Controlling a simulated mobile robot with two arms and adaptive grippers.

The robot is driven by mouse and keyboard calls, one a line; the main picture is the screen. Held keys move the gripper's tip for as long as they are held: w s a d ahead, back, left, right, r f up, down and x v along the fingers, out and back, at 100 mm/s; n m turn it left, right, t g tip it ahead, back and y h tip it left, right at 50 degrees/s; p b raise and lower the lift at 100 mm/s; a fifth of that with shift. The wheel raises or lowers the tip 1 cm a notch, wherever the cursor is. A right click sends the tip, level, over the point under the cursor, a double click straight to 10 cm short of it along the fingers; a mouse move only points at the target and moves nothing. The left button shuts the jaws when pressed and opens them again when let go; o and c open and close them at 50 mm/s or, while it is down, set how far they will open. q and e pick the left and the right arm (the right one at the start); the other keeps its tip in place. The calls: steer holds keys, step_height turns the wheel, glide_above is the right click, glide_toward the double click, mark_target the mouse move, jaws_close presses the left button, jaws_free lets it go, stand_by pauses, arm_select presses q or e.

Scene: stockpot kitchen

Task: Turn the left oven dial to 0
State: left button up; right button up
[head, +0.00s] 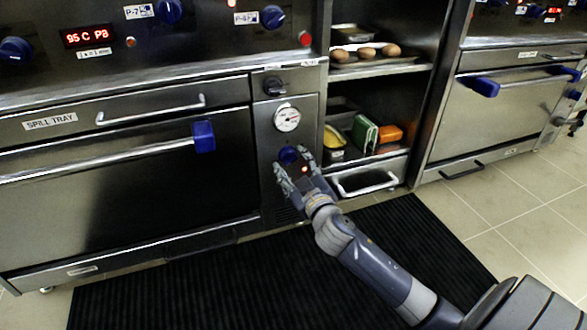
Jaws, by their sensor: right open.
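The left oven (120,180) fills the left side, with a narrow steel control panel (262,132) at the right of its door. A blue dial (288,154) sits low on this panel, below a round white gauge (287,118). My right gripper (289,158) is open at this dial, with one finger on its left and one on its right. I cannot tell whether the fingers touch it. The dial's marks and setting are hidden or too small to read. My left gripper is not in view.
A lit red lamp (304,169) shows by the right finger. A black knob (273,86) sits above the gauge. The oven door's bar handle (100,160) sticks out at left. Shelves with bread (366,53) and a drawer handle (363,184) are at right. A black mat (210,290) covers the floor.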

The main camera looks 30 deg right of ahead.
steer(key=shift+w+d, duration=0.1)
steer(key=shift+w, duration=0.25)
steer(key=shift+c, duration=0.3)
steer(key=c, duration=1)
